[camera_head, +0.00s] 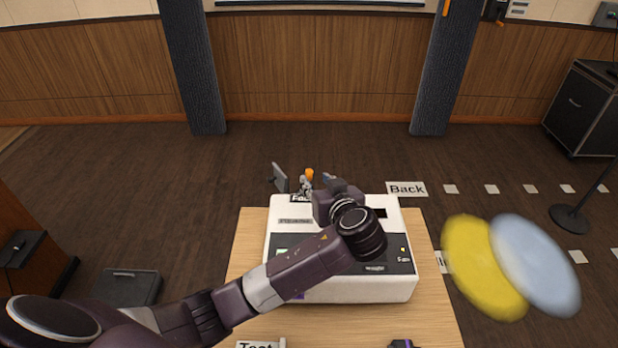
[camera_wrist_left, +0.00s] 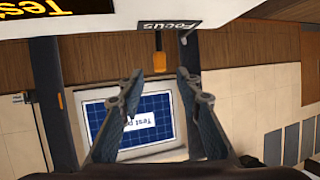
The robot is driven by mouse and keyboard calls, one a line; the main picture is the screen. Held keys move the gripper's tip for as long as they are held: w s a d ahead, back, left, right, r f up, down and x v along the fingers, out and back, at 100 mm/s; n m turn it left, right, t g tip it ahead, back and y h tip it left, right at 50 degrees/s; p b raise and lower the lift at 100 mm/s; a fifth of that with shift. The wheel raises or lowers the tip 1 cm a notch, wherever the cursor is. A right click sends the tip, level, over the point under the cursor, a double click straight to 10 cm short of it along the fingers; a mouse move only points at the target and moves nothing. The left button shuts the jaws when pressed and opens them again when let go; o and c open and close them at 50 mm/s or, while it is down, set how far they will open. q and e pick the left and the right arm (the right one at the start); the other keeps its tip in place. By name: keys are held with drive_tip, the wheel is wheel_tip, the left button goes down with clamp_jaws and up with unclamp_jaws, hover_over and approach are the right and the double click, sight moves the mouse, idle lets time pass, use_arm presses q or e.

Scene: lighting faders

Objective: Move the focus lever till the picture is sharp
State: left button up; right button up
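The focus lever has an orange knob (camera_head: 309,174) at the far side of the white console (camera_head: 285,245), near a "Focus" label (camera_head: 300,198) partly hidden by my arm. In the left wrist view, which is upside down, the orange knob (camera_wrist_left: 160,63) sits between and just beyond the fingertips of my left gripper (camera_wrist_left: 161,76). The fingers are apart, with a gap on both sides of the knob. Behind them, the screen picture (camera_wrist_left: 100,115) shows a blue grid with a white label; its lines look fairly clear, but fine sharpness is hard to judge. My right gripper is not recognisable.
The console stands on a wooden table (camera_head: 242,262). Blurred yellow (camera_head: 472,268) and pale blue (camera_head: 540,265) discs overlap at the right. A dark cabinet (camera_head: 585,105) stands far right. The floor behind is mostly clear.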

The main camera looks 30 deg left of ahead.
sight(310, 173)
use_arm(q)
drive_tip(key=shift+w+a, duration=0.3)
drive_tip(key=shift+a, duration=0.05)
drive_tip(key=p+x, duration=0.1)
drive_tip(key=x, duration=0.5)
drive_tip(key=shift+f+p, duration=0.1)
drive_tip(key=shift+p, duration=0.25)
drive_tip(key=shift+w+a+f, duration=0.2)
drive_tip(key=shift+c, duration=0.4)
clamp_jaws()
